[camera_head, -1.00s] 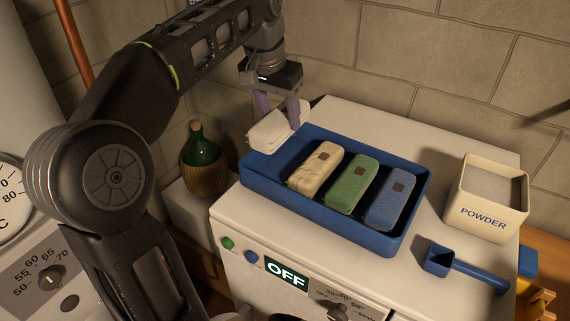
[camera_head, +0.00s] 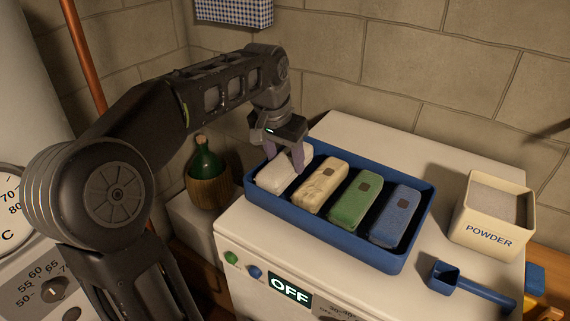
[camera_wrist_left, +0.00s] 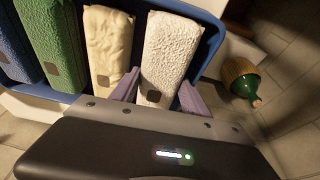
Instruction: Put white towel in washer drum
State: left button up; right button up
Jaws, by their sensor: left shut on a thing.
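The white towel (camera_head: 272,178) lies folded in the left end of the blue tray (camera_head: 327,249) on top of the washer (camera_head: 240,228). My left gripper (camera_head: 289,160) reaches down over the towel's back end. In the left wrist view, the gripper (camera_wrist_left: 158,95) has a purple finger on each side of the white towel (camera_wrist_left: 168,50) and is shut on it. The washer's display (camera_head: 289,290) reads OFF. The drum is not in view. My right gripper is not in view.
Beige (camera_head: 320,186), green (camera_head: 355,203) and blue (camera_head: 396,217) towels lie in the tray. A powder box (camera_head: 487,238) and a blue scoop (camera_head: 470,290) are at the right. A green bottle (camera_head: 206,163) stands left of the washer.

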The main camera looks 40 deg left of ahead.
pick_arm(q)
jog(key=shift+f, duration=0.95)
jog(key=shift+f, duration=0.35)
jog(key=o, duration=1.4)
jog(key=shift+r, duration=0.1)
